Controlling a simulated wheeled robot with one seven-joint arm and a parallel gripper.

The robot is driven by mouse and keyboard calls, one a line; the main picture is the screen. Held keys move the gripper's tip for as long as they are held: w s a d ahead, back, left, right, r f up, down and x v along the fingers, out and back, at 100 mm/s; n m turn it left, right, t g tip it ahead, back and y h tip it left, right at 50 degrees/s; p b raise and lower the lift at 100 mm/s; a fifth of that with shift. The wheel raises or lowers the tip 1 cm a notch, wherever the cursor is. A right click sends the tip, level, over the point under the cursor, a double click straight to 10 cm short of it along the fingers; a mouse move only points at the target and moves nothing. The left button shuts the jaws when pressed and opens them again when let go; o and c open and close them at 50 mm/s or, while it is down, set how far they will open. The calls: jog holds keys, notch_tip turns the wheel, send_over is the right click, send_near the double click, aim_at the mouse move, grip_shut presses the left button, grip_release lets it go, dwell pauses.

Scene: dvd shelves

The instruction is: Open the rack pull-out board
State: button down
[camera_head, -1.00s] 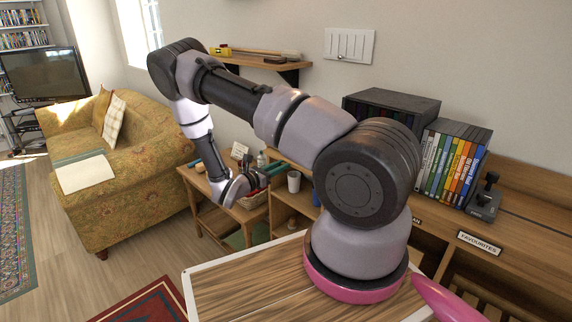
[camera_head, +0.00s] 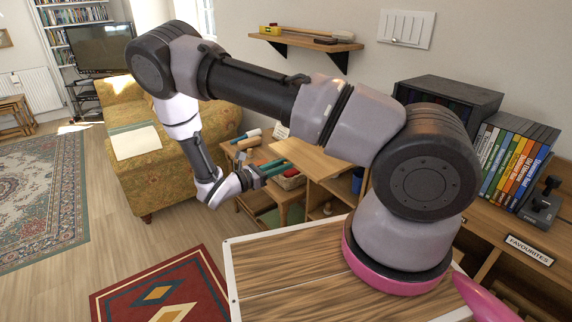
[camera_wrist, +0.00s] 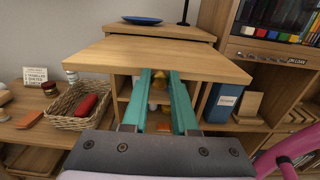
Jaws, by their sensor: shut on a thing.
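The pull-out board (camera_head: 310,158) is a light wooden slab that sticks out from the rack (camera_head: 350,195) toward my gripper. In the wrist view the board (camera_wrist: 165,58) spans the middle, level, with its front edge facing me. My gripper (camera_head: 262,170) has teal fingers that reach to this edge. In the wrist view my gripper (camera_wrist: 161,76) is shut on the pull-out board at the middle of its front edge. The fingertips are partly hidden under the edge, so the exact contact is not clear. The board's underside is mostly hidden.
A wicker basket (camera_wrist: 82,106) with a red item stands on a low table to the left. A blue binder (camera_wrist: 223,102) sits in the rack below the board. A blue plate (camera_wrist: 142,20) lies above it. The sofa (camera_head: 160,170) is left; the floor in front is open.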

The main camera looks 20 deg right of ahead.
jog(key=c, duration=0.7)
grip_release()
jog(key=shift+a, duration=0.1)
jog(key=v, duration=1)
jog(key=shift+s+a, duration=0.15)
jog(key=shift+a, duration=0.15)
